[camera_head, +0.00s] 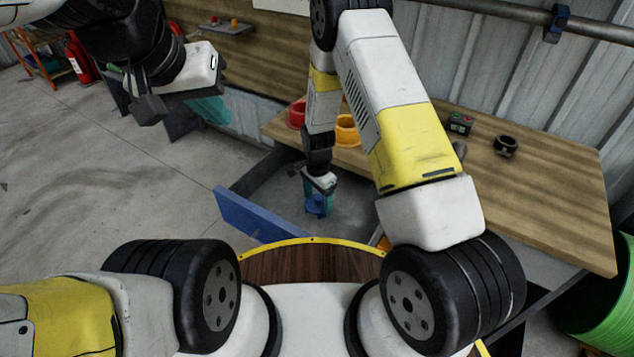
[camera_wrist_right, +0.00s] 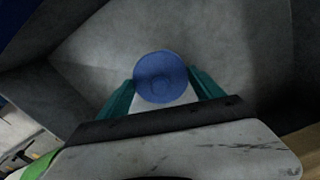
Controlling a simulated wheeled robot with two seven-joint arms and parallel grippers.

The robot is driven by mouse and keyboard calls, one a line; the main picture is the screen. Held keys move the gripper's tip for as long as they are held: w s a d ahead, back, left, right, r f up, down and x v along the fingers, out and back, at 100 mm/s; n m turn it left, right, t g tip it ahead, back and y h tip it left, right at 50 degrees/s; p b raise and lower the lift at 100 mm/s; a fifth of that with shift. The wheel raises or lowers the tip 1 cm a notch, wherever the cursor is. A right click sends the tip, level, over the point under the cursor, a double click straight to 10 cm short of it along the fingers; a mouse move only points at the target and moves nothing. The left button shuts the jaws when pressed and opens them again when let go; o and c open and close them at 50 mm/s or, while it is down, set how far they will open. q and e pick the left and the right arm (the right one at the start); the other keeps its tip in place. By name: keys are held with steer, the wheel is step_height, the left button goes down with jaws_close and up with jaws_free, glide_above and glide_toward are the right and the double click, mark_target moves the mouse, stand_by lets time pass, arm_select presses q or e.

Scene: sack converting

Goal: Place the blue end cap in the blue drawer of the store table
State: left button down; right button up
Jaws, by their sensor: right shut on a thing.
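The blue end cap (camera_head: 316,208) is a small round blue piece; in the right wrist view its round face (camera_wrist_right: 160,77) shows between the teal fingers. My right gripper (camera_head: 319,198) points down and is shut on it; the right wrist view shows the gripper (camera_wrist_right: 163,92) too. The blue drawer (camera_head: 258,217) is pulled out from the store table (camera_head: 560,195), with a blue front and a grey inside. The cap is over or inside the open drawer; its gap to the floor is unclear. My left gripper (camera_head: 211,109) is at upper left, away from the drawer, its fingers partly hidden.
A red ring-like part (camera_head: 297,114) and a yellow one (camera_head: 346,131) stand on the table behind my right arm. A button box (camera_head: 460,123) and a black ring (camera_head: 505,146) lie further right. A green roll (camera_head: 603,300) is at the right edge. The floor at left is clear.

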mark_target(318, 204)
steer(key=shift+f, duration=2.45)
steer(key=shift+f, duration=0.1)
steer(key=o, duration=1.3)
steer(key=shift+o, duration=0.2)
